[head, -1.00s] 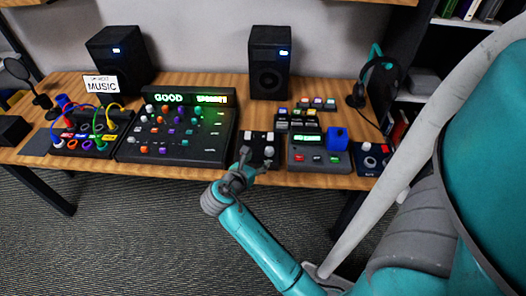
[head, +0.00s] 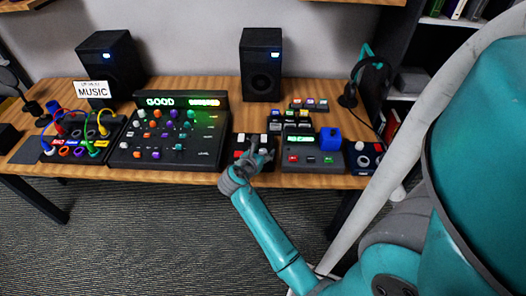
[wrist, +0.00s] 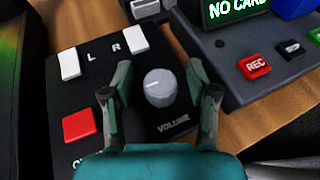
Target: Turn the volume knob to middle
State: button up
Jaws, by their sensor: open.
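The volume knob (wrist: 160,88) is a light grey round knob on a black panel (wrist: 85,100), with the word VOLUME printed beside it. In the wrist view my gripper (wrist: 160,82) is open, with one finger on each side of the knob and gaps showing between. I cannot clearly read which way the knob points. The panel also carries white L and R sliders and a red button (wrist: 79,125). In the head view my gripper (head: 255,158) is over the small panel at the table's front edge and hides the knob.
A large mixer (head: 207,150) stands close left. Two black speakers (head: 261,65) are behind. Bare wooden table (head: 200,179) shows at the front edge.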

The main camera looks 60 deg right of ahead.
grip_shut()
jog(key=shift+g, duration=0.4)
jog(key=m+g+y, duration=0.1)
jog(key=m+g, duration=0.4)
jog(key=shift+m+g, duration=0.3)
jog(key=m+g+y, duration=0.3)
jog(key=m+g, duration=0.1)
jog(key=shift+y, duration=0.3)
jog(key=shift+m+y, duration=0.3)
jog(key=shift+m, duration=0.1)
grip_release()
